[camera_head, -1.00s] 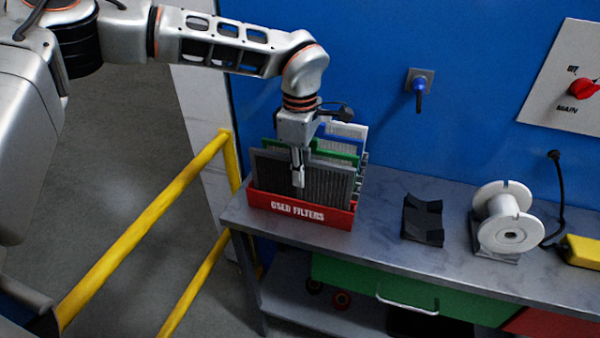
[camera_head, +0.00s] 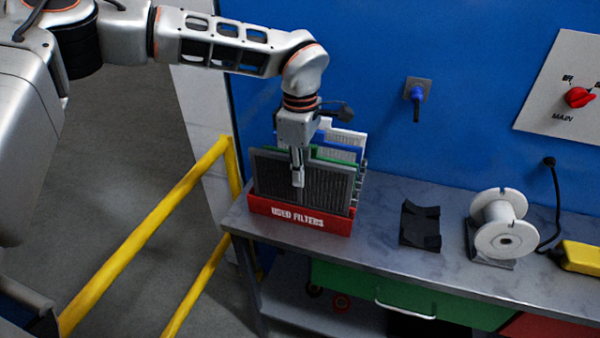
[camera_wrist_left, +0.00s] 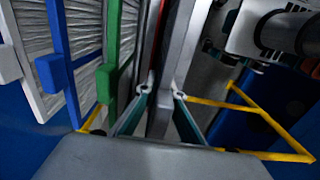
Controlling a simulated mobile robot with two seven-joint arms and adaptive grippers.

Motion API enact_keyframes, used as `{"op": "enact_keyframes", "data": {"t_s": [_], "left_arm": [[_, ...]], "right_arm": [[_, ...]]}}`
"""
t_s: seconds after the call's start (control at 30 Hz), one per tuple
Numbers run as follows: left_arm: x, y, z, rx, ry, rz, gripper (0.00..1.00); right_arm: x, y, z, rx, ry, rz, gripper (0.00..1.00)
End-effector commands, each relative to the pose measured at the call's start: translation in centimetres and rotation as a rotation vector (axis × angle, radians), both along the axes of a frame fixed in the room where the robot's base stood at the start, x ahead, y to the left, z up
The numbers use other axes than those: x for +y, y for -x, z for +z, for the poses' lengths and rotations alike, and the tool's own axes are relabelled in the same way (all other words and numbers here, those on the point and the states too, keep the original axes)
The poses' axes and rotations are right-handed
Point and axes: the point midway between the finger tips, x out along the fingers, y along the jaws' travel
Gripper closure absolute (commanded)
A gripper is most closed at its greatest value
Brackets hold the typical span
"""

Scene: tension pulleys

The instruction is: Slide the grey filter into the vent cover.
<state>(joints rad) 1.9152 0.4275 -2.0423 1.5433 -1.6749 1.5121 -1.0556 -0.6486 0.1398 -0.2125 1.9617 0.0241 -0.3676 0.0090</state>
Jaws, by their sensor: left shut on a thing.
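The grey filter (camera_head: 328,186) is a flat upright panel at the front of the red box (camera_head: 262,208) marked "USED FILTERS". My left gripper (camera_head: 298,182) points down over its front face and is shut on it. In the left wrist view, the fingers close around the edge of the grey filter (camera_wrist_left: 184,40). The filter's lower edge is hidden behind the box's front wall. No vent cover is in view. My right gripper is not in view.
Green (camera_wrist_left: 112,55), blue (camera_wrist_left: 62,60) and white (camera_wrist_left: 30,50) filters stand close behind the grey one. A black holder (camera_head: 420,225), a white spool (camera_head: 505,238) and a yellow device (camera_head: 582,257) are on the bench. A yellow railing (camera_head: 150,235) runs at left.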

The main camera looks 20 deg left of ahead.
Motion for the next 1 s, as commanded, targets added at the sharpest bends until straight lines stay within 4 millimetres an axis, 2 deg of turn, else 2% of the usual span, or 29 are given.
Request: {"op": "enact_keyframes", "data": {"t_s": [0.43, 0.7, 1.0], "left_arm": [[0.0, 0.0, 0.4, 0.0, 0.0, 0.0, 1.0], [0.0, 0.0, 1.8, 0.0, 0.0, 0.0, 1.0], [0.0, 0.0, 3.1, -0.001, 0.0, 0.0, 1.0]], "right_arm": [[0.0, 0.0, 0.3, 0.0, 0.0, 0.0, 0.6], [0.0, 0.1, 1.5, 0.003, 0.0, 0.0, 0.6], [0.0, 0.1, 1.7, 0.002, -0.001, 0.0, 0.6]]}}
